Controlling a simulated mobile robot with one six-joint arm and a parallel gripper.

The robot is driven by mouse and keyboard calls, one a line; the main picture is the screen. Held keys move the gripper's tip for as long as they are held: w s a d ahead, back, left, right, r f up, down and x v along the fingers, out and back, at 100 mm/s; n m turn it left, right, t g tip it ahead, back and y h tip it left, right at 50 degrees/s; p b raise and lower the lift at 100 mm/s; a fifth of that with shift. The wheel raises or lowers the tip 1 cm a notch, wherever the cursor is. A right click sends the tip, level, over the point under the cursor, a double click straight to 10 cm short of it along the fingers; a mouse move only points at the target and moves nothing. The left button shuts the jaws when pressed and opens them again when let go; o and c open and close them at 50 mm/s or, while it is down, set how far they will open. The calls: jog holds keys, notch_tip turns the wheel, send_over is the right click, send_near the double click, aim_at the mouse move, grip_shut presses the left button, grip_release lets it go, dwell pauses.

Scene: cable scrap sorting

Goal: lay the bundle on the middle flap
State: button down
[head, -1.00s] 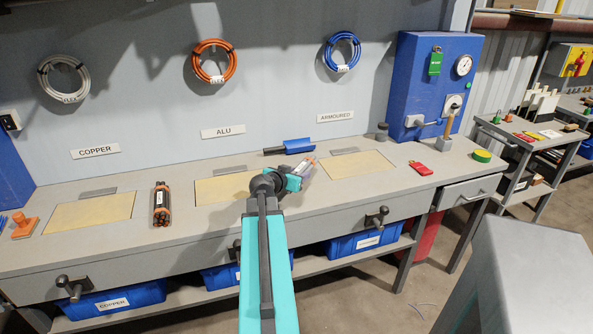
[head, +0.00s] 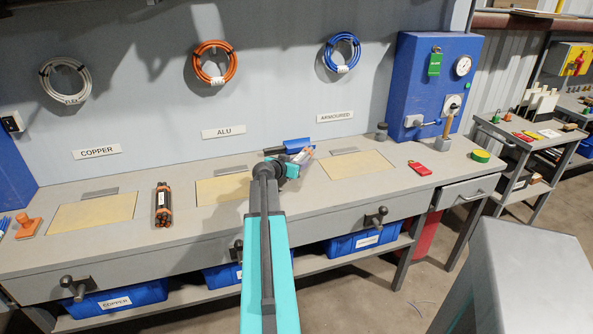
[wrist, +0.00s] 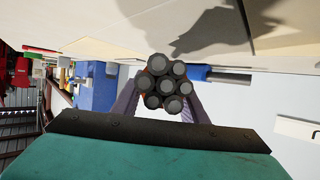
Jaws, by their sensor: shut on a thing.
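My gripper (head: 296,164) is shut on a bundle (wrist: 166,84) of several dark, grey-ended cables, seen end-on between its fingers in the wrist view. In the head view my gripper and arm hide most of this bundle. It is right of the middle flap (head: 212,190), a pale yellow panel under the ALU label. My arm covers the flap's right end. A second dark bundle (head: 162,205) with orange bands lies on the bench between the left and middle flaps.
The left flap (head: 92,211) and right flap (head: 355,165) look bare. A blue scoop-like thing (head: 297,145) lies behind my gripper. A red tag (head: 420,168) and green roll (head: 480,156) are at the right. Blue bins (head: 130,297) stand below.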

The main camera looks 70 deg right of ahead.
jog(key=shift+d, duration=0.1)
dwell(0.3)
jog(key=shift+f+p, duration=0.45)
jog(key=shift+f, duration=1.25)
jog(key=shift+f, duration=0.1)
jog(key=c, duration=1.1)
grip_release()
jog(key=shift+b+v, duration=1.2)
jog(key=shift+v, duration=4.85)
